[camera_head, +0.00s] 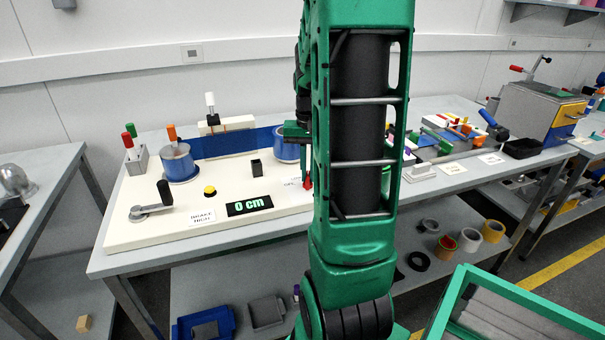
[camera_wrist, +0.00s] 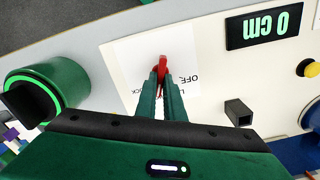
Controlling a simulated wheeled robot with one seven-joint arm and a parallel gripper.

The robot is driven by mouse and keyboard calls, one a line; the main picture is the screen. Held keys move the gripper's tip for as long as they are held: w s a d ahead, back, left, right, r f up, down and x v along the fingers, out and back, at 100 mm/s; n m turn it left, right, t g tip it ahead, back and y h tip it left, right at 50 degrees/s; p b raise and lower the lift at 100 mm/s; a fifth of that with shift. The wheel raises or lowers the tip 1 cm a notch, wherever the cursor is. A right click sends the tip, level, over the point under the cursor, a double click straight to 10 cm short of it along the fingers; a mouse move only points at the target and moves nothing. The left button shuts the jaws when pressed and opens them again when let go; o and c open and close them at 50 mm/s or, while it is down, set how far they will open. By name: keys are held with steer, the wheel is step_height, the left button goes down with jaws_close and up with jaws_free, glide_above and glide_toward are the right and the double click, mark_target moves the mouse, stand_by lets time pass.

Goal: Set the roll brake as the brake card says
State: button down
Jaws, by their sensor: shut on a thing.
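The brake card (camera_head: 201,217) lies at the board's front edge in the head view and appears to read "BRAKE HIGH". The roll brake's red lever (camera_wrist: 162,62) stands on a white label plate (camera_wrist: 140,58) in the wrist view. "OFF" can be read on the plate, with other letters partly covered by my fingers. My gripper (camera_wrist: 163,80) is shut on the red lever near its tip. In the head view the red lever (camera_head: 307,183) shows beside my arm, which hides most of my gripper and the plate.
The white board (camera_head: 125,235) carries a blue roll (camera_head: 179,165), blue film (camera_head: 228,142), a crank (camera_head: 150,207), a yellow button (camera_head: 210,191) and a display (camera_head: 249,205) reading "0 cm". A small dark square post (camera_wrist: 238,112) stands close to my fingers.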

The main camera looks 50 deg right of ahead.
steer(key=shift+w+r+n, duration=0.1)
steer(key=shift+w+n, duration=0.2)
steer(key=shift+w, duration=0.15)
steer(key=c, duration=1.9)
jaws_free()
steer(key=shift+o, duration=0.2)
steer(key=shift+s, duration=0.15)
step_height(320, 180, up, 11)
steer(key=shift+f, duration=0.2)
steer(key=shift+a, duration=0.1)
